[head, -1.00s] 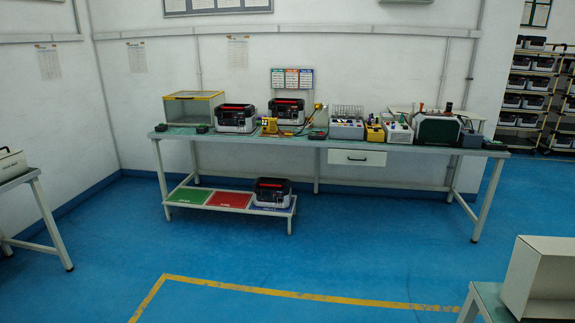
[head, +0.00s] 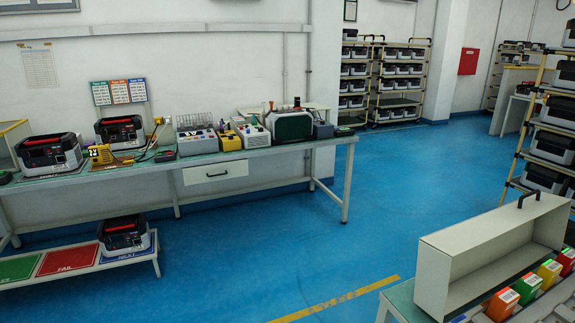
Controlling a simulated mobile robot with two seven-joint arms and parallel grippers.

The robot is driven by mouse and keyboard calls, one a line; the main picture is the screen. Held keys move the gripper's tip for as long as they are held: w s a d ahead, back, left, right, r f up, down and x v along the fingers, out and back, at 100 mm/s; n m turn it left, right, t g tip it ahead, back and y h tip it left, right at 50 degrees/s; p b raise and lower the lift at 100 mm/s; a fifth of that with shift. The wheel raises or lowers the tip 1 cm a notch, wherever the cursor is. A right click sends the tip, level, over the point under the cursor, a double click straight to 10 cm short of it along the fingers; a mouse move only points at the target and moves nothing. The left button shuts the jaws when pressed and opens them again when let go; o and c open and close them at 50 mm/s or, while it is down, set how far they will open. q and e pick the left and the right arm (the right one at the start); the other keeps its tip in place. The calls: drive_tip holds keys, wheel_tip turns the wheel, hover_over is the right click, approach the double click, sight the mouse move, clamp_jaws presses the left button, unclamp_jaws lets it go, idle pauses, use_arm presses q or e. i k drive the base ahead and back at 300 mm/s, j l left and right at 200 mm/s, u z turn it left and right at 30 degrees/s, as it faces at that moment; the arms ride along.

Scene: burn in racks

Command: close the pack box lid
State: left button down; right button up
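A pale beige box-shaped piece (head: 431,281) with a black handle on its top edge stands on a table at the lower right of the head view. It looks like the pack box or its raised lid; I cannot tell which. Its hollow side faces the front right. Neither of my grippers is in view.
Orange, green, yellow and red blocks (head: 501,304) sit in front of the beige piece. A long workbench (head: 330,141) with devices runs along the wall. A low stand (head: 72,262) is below it. Racks stand at the back and right. Blue floor between is clear.

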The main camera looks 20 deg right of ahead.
sight(458, 264)
drive_tip(key=i+z, duration=0.2)
drive_tip(key=z, duration=0.2)
drive_tip(key=i+j+z, duration=0.15)
drive_tip(key=z, duration=0.25)
drive_tip(key=i+j+z, duration=0.2)
drive_tip(key=z, duration=0.25)
drive_tip(key=i+j+z, duration=0.15)
drive_tip(key=z, duration=0.25)
drive_tip(key=i+j+z, duration=0.15)
drive_tip(key=z, duration=0.25)
drive_tip(key=i+j+z, duration=0.15)
drive_tip(key=z, duration=0.25)
drive_tip(key=k+j, duration=0.05)
drive_tip(key=j, duration=0.05)
